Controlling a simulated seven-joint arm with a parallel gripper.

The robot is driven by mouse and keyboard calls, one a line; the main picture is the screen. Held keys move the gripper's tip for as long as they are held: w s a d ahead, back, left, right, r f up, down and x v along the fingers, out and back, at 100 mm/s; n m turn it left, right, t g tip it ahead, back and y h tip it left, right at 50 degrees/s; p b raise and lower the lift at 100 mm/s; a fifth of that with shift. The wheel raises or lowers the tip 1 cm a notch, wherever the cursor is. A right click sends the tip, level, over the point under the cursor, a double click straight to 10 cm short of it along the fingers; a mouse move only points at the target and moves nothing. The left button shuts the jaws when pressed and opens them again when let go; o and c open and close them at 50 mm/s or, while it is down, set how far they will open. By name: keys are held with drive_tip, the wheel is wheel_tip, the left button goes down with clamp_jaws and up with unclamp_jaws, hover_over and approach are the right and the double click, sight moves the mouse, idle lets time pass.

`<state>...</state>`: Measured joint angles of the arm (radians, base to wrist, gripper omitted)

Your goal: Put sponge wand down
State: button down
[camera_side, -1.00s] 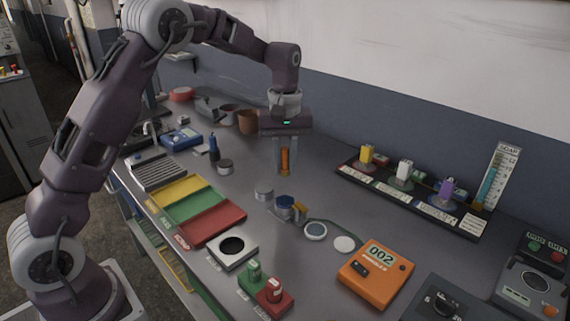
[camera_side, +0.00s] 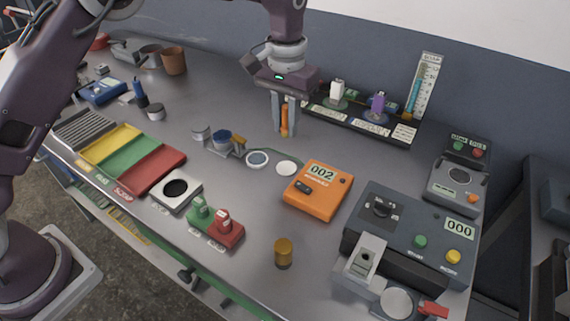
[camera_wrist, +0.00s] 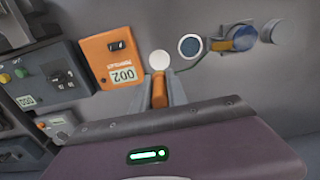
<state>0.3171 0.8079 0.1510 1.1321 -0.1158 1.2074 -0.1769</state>
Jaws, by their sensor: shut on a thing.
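My gripper (camera_side: 284,134) is shut on an upright orange stick, the sponge wand (camera_side: 284,116), held between its two fingers. The wand also shows between the fingertips in the wrist view (camera_wrist: 160,92), where its end is partly covered by the fingers; I cannot make out a sponge. My gripper is in front of the label rack, behind the round white disc (camera_side: 286,168). In the wrist view the white disc (camera_wrist: 160,60) lies just beyond the wand's tip. I cannot tell whether the wand touches the table.
An orange box reading 002 (camera_side: 318,190) stands at the front right of my gripper. The dark rack (camera_side: 360,125) with white and purple pieces is behind. A blue-topped pot (camera_side: 220,140) and dark disc (camera_side: 257,160) lie left. Bare table lies between.

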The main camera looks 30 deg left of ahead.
sight(286, 167)
wheel_tip(286, 167, down, 10)
drive_tip(key=shift+d+r, duration=0.1)
drive_tip(key=shift+r, duration=0.15)
drive_tip(key=shift+f, duration=0.1)
drive_tip(key=c, duration=1.3)
unclamp_jaws()
